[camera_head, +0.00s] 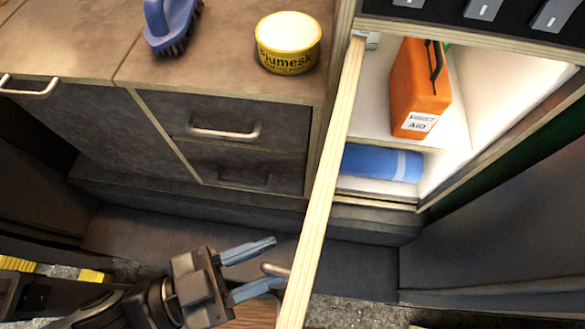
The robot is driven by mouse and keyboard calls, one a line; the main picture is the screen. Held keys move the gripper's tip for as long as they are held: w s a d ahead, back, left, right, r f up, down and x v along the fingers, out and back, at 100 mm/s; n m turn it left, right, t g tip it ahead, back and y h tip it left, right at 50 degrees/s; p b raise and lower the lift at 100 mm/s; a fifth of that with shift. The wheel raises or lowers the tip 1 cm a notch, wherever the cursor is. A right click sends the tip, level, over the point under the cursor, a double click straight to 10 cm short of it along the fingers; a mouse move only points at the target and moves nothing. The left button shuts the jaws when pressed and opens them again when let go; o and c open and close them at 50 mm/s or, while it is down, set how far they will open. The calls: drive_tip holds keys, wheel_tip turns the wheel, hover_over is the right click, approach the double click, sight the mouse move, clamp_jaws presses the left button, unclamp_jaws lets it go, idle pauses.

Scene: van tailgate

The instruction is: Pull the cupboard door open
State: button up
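The cupboard door (330,170) stands swung out from the cupboard (460,140), seen nearly edge-on as a long pale strip. The inside of the cupboard shows to the right of it.
An orange first aid case (418,88) and a blue roll (383,162) sit on the cupboard's shelves. A yellow tin (288,45) and a blue brush (172,22) stand on the worktop (225,60). Drawers with handles (224,132) are left of the door. Floor is clear below.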

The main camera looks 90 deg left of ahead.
drive_tip(key=w+d+r, duration=0.1)
drive_tip(key=d+r, duration=1)
drive_tip(key=shift+w+d+b, duration=0.15)
drive_tip(key=shift+w+b, duration=0.2)
drive_tip(key=shift+w, duration=0.05)
